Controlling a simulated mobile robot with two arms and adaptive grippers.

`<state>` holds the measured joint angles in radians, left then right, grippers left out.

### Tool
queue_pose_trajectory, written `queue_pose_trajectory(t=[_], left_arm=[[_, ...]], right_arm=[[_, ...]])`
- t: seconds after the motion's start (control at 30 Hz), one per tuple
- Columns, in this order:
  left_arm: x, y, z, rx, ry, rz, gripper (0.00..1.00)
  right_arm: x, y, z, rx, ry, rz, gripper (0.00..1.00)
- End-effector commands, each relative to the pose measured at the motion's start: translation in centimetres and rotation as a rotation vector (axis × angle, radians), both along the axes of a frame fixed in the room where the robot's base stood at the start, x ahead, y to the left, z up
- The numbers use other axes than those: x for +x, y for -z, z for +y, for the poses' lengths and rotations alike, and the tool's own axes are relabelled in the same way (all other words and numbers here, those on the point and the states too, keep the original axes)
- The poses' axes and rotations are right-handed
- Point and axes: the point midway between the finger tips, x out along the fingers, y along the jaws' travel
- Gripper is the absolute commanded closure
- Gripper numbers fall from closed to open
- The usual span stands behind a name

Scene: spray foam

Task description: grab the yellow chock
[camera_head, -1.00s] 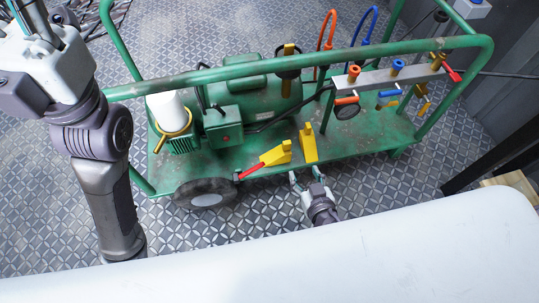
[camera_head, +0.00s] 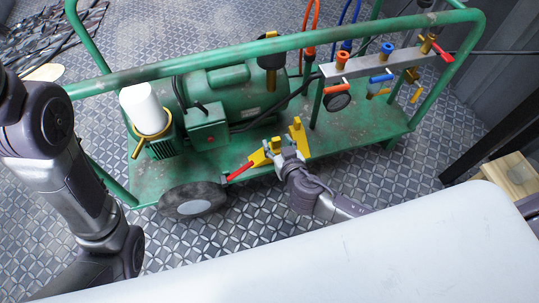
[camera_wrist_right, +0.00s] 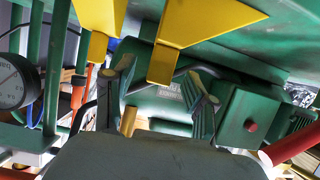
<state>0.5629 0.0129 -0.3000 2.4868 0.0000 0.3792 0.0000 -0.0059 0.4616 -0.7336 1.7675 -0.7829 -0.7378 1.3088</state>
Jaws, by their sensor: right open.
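Two yellow chocks lie at the front edge of the green cart's deck. I cannot tell whether the fingers touch a chock. My left gripper is out of the picture.
The green cart (camera_head: 345,158) carries a compressor (camera_head: 235,100), a white cylinder (camera_head: 143,108) and a valve rail (camera_head: 375,66). Its green handrail (camera_head: 200,62) crosses above. A black wheel (camera_head: 192,199) is at the front. A wooden block (camera_head: 508,175) lies to the right.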

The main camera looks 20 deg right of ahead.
Motion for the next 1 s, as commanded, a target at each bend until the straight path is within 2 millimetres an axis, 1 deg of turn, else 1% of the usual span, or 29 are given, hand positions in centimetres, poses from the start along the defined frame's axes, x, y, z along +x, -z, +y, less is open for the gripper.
queue_pose_trajectory(t=[0.03, 0.13, 0.4, 0.47, 0.5, 0.73, 0.77, 1.0], left_arm=[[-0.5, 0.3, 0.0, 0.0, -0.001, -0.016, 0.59], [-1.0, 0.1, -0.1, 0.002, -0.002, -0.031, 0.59], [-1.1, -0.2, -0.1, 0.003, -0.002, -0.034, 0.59], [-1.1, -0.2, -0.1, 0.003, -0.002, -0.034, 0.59], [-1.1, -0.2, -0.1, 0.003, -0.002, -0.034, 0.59], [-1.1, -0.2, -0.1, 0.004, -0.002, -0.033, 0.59], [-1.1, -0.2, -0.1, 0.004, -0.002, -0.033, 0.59], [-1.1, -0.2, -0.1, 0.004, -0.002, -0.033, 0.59]], right_arm=[[0.8, 0.7, 0.0, -0.002, -0.001, -0.002, 0.44], [1.6, 0.9, 0.0, -0.002, -0.001, -0.001, 0.44], [1.8, 0.9, 0.0, 0.0, 0.0, 0.002, 0.44], [1.8, 0.8, 0.0, 0.0, 0.0, 0.002, 0.52], [1.8, 0.8, 0.0, 0.0, 0.0, 0.002, 0.59], [1.8, 0.8, 0.0, 0.0, 0.0, 0.001, 0.97], [1.8, 0.8, 0.0, 0.0, 0.0, 0.001, 1.0], [1.8, 0.8, 0.0, 0.001, 0.0, 0.0, 1.0]])
